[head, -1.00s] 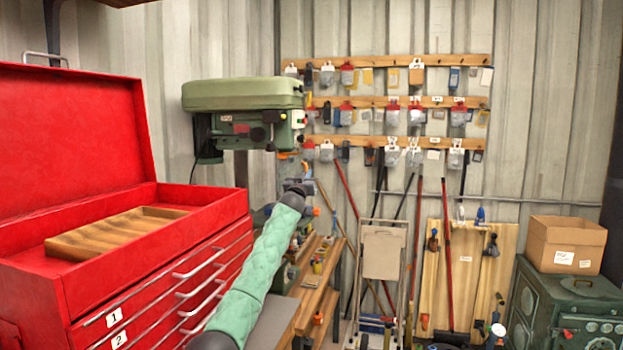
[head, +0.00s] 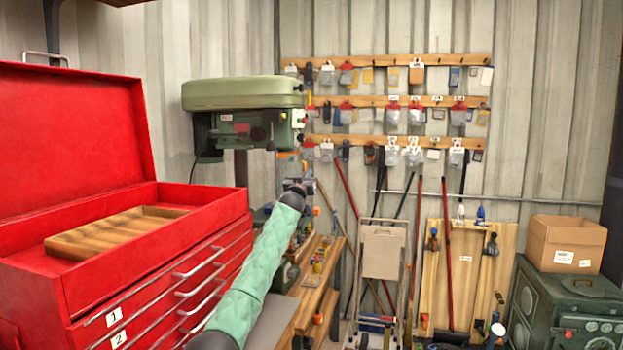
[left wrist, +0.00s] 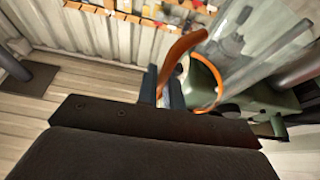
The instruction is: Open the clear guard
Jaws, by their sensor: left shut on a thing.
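The clear guard (left wrist: 245,45) is a see-through curved sheet with an orange rim, at the upper right of the left wrist view. Its orange edge strip (left wrist: 184,46) runs down between the fingers of my left gripper (left wrist: 164,88), which is shut on it. In the head view my left gripper (head: 299,186) is small and dark, below the green drill press head (head: 243,97). The guard cannot be made out clearly there. My right gripper is in neither view.
A red tool chest (head: 160,250) with its lid up stands at the left, close to my left arm. A wooden bench (head: 318,285) with small items is right of the arm.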

